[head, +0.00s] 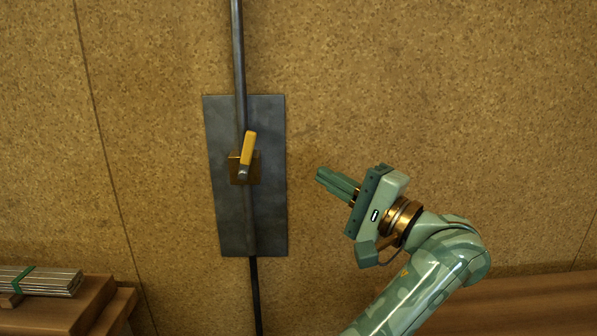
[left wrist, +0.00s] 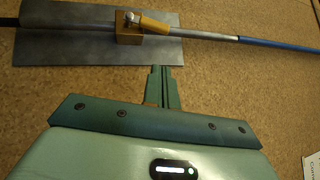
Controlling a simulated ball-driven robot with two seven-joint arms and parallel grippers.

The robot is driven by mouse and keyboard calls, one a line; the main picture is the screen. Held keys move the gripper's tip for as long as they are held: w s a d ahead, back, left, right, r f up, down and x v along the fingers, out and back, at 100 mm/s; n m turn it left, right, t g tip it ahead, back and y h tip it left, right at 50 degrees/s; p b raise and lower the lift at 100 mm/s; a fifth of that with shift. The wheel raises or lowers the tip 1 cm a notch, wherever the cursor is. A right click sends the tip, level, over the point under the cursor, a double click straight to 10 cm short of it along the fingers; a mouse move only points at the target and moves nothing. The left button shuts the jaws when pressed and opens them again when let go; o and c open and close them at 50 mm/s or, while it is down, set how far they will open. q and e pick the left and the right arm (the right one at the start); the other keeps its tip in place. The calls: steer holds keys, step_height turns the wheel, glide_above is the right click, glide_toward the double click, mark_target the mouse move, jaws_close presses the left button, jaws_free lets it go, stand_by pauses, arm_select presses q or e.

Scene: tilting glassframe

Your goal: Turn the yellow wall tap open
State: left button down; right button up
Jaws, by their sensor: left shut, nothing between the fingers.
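The yellow tap handle (head: 248,149) points up and leans slightly right from its pivot on a brass-coloured block (head: 236,167). It lies at a small angle to the upright pipe (head: 238,60). The block sits on a grey metal plate (head: 266,215) on the wall. My left gripper (head: 319,174) is shut and empty, to the right of the plate and apart from the handle. In the left wrist view, the shut fingers (left wrist: 160,70) point toward the plate (left wrist: 60,45), with the yellow handle (left wrist: 153,24) beyond them. My right gripper is not in view.
A wooden stand (head: 65,306) with a strapped bundle of metal strips (head: 50,283) is at lower left. A wooden surface (head: 520,305) runs along the lower right. The wall between gripper and plate is clear. The pipe has a blue section (left wrist: 280,45).

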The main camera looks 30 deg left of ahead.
mark_target(247, 155)
arm_select(q)
steer(key=w+a+r+m, duration=0.1)
steer(key=a, duration=1.2)
steer(key=shift+w+r+m+t+h, duration=0.25)
steer(key=shift+r+m+t+h, duration=0.05)
steer(key=shift+r+h, duration=0.1)
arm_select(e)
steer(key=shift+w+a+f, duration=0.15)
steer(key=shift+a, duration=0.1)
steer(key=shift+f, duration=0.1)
